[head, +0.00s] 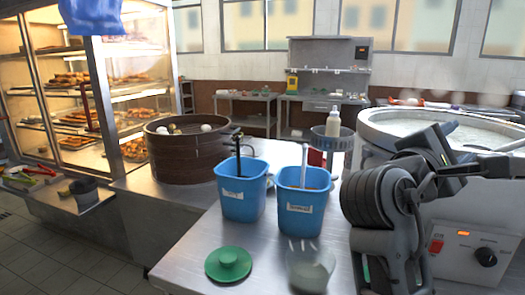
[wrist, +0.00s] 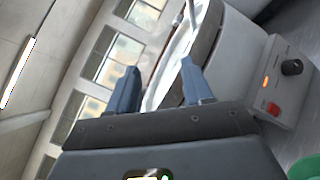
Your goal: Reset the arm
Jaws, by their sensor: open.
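My gripper (wrist: 158,72) shows in the wrist view with its two blue-grey fingers spread apart and nothing between them. The stockpot also shows tilted beyond the fingers in the wrist view (wrist: 205,35). Its control panel has a red switch (head: 436,246) and a black knob (head: 486,257). I cannot clearly make out the fingers in the head view.
Two blue tubs (head: 241,195) (head: 301,208) with handles sticking out stand mid-counter, left of my arm. A green lid (head: 228,263) and a clear bowl (head: 310,270) lie in front. A brown steamer (head: 184,155) sits behind left, beside a lit food cabinet (head: 95,50).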

